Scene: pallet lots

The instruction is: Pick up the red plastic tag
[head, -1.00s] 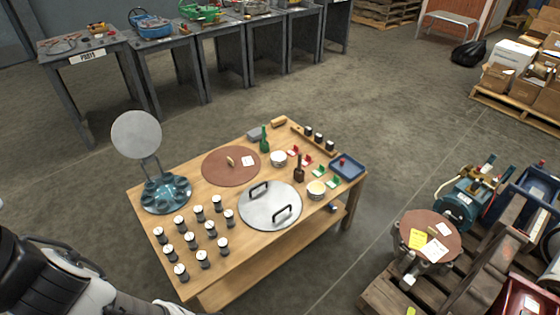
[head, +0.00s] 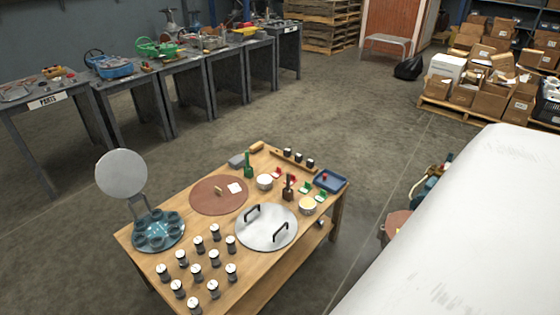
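A small red item with a white part (head: 276,174) lies on the wooden table (head: 150,262), near its back right part. A second small red item (head: 291,179) lies just right of it, partly behind a dark brown bottle (head: 288,190). A small red piece (head: 323,175) also shows in the blue tray (head: 331,181) at the table's right end. They are too small to tell which one is the red plastic tag. My gripper is not in view; a large white part of my arm fills the lower right.
Green-and-white items (head: 305,188), a cream-topped tin (head: 308,206), a white-topped tin (head: 265,182) and a green bottle (head: 248,168) stand near the red items. A round metal lid (head: 266,238) lies in front. Open floor surrounds the table; grey benches (head: 140,100) stand behind.

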